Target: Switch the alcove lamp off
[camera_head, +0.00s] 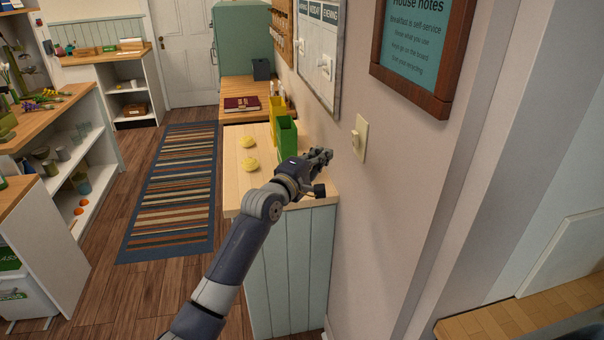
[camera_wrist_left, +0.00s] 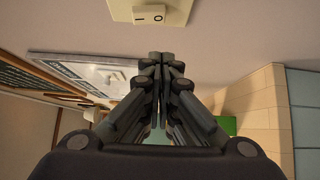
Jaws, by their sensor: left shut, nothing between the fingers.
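A cream wall switch (camera_head: 360,138) is on the right-hand wall, below and left of the framed house notes. Its rocker, marked I and O, shows at the top of the left wrist view (camera_wrist_left: 150,14). My left gripper (camera_head: 325,157) is shut and empty, just left of the switch plate and above the counter's near end. In the left wrist view its closed fingertips (camera_wrist_left: 160,58) point toward the wall below the rocker, and I see a gap between them. No lamp can be made out. My right gripper is not in view.
A wooden counter (camera_head: 238,188) holds a green bin (camera_head: 287,137), a yellow bin and two yellow objects. A labelled board (camera_head: 318,48) with more switches hangs farther along the wall. A framed notice (camera_head: 425,45) hangs above right. A striped rug (camera_head: 178,190) lies in the aisle.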

